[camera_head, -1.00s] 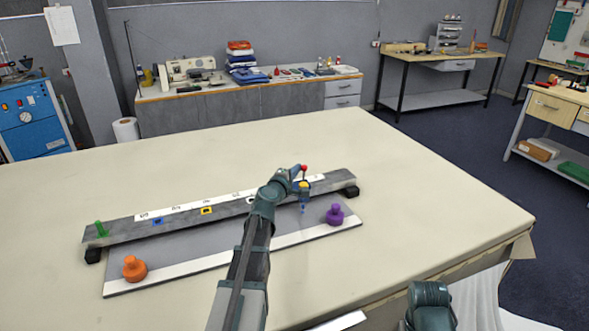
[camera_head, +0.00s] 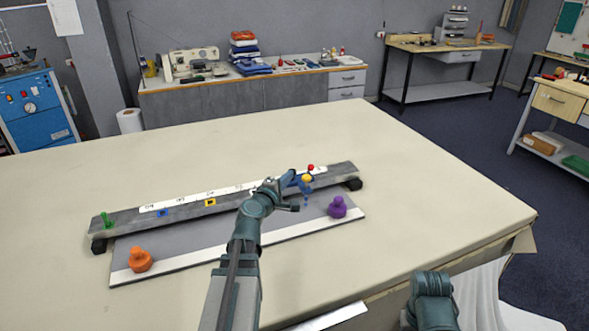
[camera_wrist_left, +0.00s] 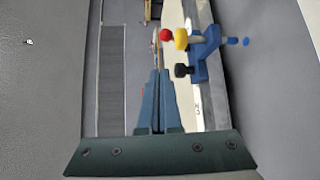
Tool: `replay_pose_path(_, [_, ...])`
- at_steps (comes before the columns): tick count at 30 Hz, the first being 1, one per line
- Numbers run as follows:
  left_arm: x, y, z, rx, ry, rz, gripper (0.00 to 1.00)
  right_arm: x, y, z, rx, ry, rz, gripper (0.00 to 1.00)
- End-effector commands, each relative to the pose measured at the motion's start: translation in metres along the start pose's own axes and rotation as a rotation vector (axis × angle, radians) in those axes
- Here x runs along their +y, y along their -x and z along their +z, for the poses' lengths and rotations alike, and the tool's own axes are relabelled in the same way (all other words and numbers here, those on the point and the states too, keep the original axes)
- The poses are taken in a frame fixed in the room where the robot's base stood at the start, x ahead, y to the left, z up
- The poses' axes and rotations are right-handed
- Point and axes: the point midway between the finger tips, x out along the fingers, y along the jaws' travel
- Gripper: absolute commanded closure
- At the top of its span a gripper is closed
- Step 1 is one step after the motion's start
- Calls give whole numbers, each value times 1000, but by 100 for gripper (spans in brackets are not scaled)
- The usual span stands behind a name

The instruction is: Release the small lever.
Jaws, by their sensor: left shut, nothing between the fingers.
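A blue clamp (camera_wrist_left: 207,52) sits near the right end of a long grey bar (camera_head: 230,203). It carries a red ball-tipped lever (camera_head: 310,167), a yellow knob (camera_head: 307,178) and a black knob (camera_wrist_left: 182,70). The red ball (camera_wrist_left: 166,34) also shows in the left wrist view, close to the yellow knob. My left gripper (camera_wrist_left: 156,45) is shut and empty, its fingertips just left of the red ball there. Whether they touch it I cannot tell. In the head view my left gripper (camera_head: 291,182) partly hides the clamp.
A grey board (camera_head: 185,241) with a white front edge lies before the bar. An orange knob (camera_head: 139,261) and a purple knob (camera_head: 337,208) stand on it. A green peg (camera_head: 107,221) stands at the bar's left end. The cream table (camera_head: 420,190) is clear to the right.

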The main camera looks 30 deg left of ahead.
Motion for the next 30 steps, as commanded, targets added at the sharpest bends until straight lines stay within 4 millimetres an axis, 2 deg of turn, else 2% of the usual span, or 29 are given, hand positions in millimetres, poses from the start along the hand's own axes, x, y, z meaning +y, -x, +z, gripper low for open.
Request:
replay_pose_path(1, [0, 12, 1, 1, 0, 0, 100, 0, 2, 0, 0, 0, 0, 50])
replay_pose_path(3, [0, 20, 1, 2, 0, 1, 100, 0, 3, 0, 0, 0, 0, 50])
replay_pose_path(8, [0, 31, 0, 0, 1, 0, 100, 0, 4, 0, 0, 0, 0, 50])
replay_pose_path(30, [0, 33, 0, 0, 0, 0, 100, 0, 4, 0, 0, 0, 0, 50])
